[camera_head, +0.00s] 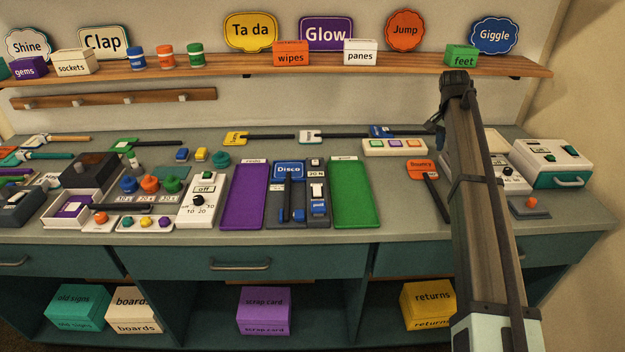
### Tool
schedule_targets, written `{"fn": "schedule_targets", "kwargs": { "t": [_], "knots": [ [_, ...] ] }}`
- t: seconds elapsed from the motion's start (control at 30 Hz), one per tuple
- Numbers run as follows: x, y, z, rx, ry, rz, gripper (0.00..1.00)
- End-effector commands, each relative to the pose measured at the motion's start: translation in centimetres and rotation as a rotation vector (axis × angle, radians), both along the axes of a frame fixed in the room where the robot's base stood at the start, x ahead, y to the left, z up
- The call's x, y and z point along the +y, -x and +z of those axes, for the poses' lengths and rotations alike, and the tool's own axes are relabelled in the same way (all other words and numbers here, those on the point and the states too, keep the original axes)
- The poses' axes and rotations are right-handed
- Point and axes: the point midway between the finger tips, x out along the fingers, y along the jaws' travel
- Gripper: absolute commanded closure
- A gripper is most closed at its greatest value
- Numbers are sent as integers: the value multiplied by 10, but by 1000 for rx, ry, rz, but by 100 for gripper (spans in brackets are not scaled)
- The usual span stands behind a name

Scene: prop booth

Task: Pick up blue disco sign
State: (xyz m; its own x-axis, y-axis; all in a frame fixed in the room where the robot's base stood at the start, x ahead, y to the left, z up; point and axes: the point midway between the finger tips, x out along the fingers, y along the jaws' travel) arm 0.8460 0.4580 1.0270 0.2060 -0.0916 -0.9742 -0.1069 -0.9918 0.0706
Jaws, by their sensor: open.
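The blue Disco sign (289,170) has a white border and a dark handle running down toward the front. It lies on a grey holder (284,223) on the counter, between a purple tray and a green tray. My gripper (437,121) is at the dark far end of my arm, raised to the right of the sign and well apart from it. It is small and dark, its fingers are hard to make out, and it is open with nothing seen in it.
The purple tray (241,219) and green tray (352,219) flank the sign closely. A device with a blue pull tab (319,208) stands right beside it. An orange Bouncy sign (421,170) lies further right. A shelf (300,67) with boxes and signs runs behind.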

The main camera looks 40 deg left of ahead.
Motion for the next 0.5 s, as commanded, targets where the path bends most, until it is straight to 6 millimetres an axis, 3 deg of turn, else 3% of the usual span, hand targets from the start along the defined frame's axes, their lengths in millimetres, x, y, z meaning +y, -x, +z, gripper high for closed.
{"fn": "schedule_targets", "kwargs": {
  "t": [0.03,0.2,0.5],
  "knots": [
    [29,17,3,14,-1,55,53],
    [110,75,9,65,-3,236,53],
    [235,198,22,151,-1,562,53]
  ]
}}
